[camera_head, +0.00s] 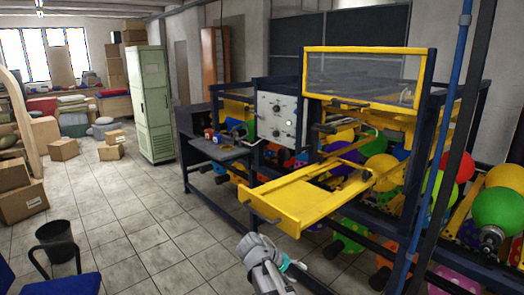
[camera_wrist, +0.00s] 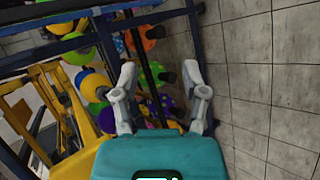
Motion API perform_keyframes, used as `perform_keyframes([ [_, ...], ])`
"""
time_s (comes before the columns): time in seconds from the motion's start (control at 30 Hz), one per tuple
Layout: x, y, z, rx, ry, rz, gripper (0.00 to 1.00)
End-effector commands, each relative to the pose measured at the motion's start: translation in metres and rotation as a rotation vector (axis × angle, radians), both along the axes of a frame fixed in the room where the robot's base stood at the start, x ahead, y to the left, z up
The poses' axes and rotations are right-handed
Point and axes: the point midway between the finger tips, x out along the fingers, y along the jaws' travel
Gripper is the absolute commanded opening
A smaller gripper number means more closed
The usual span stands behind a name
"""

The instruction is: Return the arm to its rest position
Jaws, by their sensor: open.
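My arm (camera_head: 260,262) reaches up from the bottom edge of the head view, in front of the printing machine; the fingers of my gripper do not show clearly there. In the wrist view my gripper (camera_wrist: 165,88) has its two grey fingers spread wide apart, with nothing held between them. The floor and the machine's lower frame with balloons lie beyond the fingers. The yellow tray of the machine (camera_head: 300,207) is above and to the right of my arm in the head view.
Colourful balloons (camera_head: 497,208) fill the machine's right side. A black bin (camera_head: 57,240) and a blue chair (camera_head: 62,284) stand at left. Cardboard boxes (camera_head: 63,149) lie farther back. The tiled floor between is clear.

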Motion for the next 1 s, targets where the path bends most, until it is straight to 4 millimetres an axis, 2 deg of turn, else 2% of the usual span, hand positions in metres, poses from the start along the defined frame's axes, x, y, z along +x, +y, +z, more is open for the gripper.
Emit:
perform_keyframes([
  [0.03,-0.014,-0.015,-0.008,0.058,0.011,-0.022,0.57],
  [0.2,-0.045,-0.041,-0.034,0.272,0.039,-0.086,0.57],
  [0.5,-0.098,-0.062,-0.061,0.647,0.034,-0.205,0.57],
  [0.7,-0.117,-0.063,-0.065,0.813,0.013,-0.256,0.57],
  [1.0,-0.120,-0.062,-0.065,0.867,0.003,-0.274,0.57],
])
